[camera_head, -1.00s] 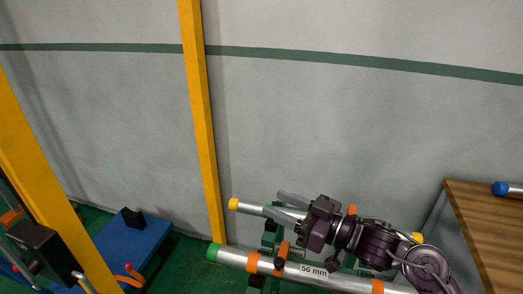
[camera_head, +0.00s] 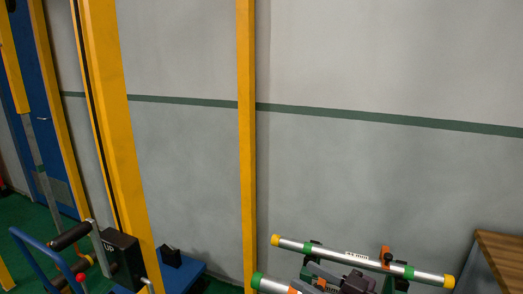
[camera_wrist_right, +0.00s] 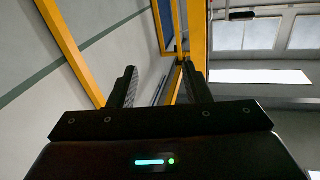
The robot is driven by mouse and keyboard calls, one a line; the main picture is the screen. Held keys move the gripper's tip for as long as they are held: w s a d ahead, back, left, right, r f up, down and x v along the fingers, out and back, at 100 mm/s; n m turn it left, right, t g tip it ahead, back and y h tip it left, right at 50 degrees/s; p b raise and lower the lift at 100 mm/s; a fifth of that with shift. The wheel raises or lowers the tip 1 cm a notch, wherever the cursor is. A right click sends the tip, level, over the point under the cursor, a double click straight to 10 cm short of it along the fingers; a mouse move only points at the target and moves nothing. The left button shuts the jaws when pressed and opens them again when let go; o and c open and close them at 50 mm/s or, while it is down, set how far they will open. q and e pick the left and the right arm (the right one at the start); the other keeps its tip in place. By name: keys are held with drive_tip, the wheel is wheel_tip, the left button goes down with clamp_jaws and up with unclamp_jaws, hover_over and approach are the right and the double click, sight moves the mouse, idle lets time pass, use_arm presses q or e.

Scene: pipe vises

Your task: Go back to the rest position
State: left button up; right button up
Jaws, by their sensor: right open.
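My left gripper is not in view.
A wooden table (camera_head: 503,254) stands at the lower right. A yellow post (camera_head: 247,150) rises behind the pipes. At left are a thicker yellow column (camera_head: 112,120), a black box marked UP (camera_head: 123,262) and a blue platform (camera_head: 196,272).

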drive_tip(key=s+d+f+m+h, duration=0.2)
drive_tip(key=d+f+m+h, duration=0.1)
drive_tip(key=f+h, duration=0.35)
drive_tip(key=s+d+f+m+h, duration=0.1)
drive_tip(key=d+f+m+h, duration=0.3)
drive_tip(key=f, duration=0.3)
drive_tip(key=s+d+f+g+h, duration=0.1)
drive_tip(key=s+f+g+h, duration=0.2)
drive_tip(key=s, duration=0.4)
drive_tip(key=s+d+f+g+h, duration=0.1)
drive_tip(key=s+d+f+g, duration=0.15)
drive_tip(key=s+g, duration=0.35)
drive_tip(key=s+f, duration=0.2)
drive_tip(key=f, duration=1.4)
drive_tip(key=s+f, duration=0.2)
drive_tip(key=f, duration=1.4)
drive_tip(key=s+d+f+g, duration=0.1)
drive_tip(key=s+d+f, duration=0.1)
drive_tip(key=s+f, duration=1.5)
drive_tip(key=shift+s+d, duration=0.35)
drive_tip(key=shift+s, duration=0.6)
drive_tip(key=shift+f, duration=0.1)
